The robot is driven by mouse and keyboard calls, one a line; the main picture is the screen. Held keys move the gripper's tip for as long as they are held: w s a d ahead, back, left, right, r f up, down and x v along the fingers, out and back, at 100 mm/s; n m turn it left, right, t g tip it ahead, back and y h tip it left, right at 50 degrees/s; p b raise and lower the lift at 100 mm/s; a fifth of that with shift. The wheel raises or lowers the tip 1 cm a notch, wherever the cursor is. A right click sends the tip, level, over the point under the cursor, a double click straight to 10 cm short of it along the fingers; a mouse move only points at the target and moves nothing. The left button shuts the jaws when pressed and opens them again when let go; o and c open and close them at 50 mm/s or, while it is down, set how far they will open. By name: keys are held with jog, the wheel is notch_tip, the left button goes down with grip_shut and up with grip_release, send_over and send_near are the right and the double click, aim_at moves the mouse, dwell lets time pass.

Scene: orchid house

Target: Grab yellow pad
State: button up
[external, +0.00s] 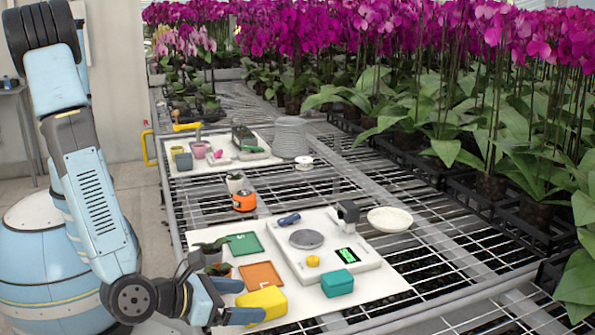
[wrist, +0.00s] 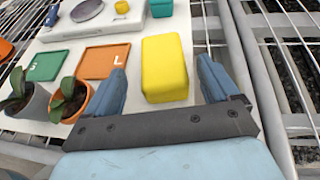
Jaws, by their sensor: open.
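The yellow pad (external: 262,302) is a rounded yellow block on the white board at its front edge. In the wrist view the yellow pad (wrist: 165,68) lies ahead of my gripper, between the lines of its two fingers. My gripper (external: 236,300) is open and empty at the board's front left. In the wrist view the fingers of my gripper (wrist: 162,85) stand apart, one on each side of the pad's near end. Whether either finger touches the pad I cannot tell.
A teal block (external: 338,283) lies right of the pad. An orange tray (external: 261,275) and a green tray (external: 245,244) lie behind it. Potted plants (wrist: 68,98) stand close left of my gripper. A scale (external: 322,252) is at the back. Wire bench (external: 440,262) is bare at right.

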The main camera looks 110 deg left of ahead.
aim_at(256, 299)
jog(key=shift+w+x, duration=0.2)
jog(key=shift+x, duration=2.55)
jog(key=shift+r, duration=0.25)
jog(key=c, duration=1)
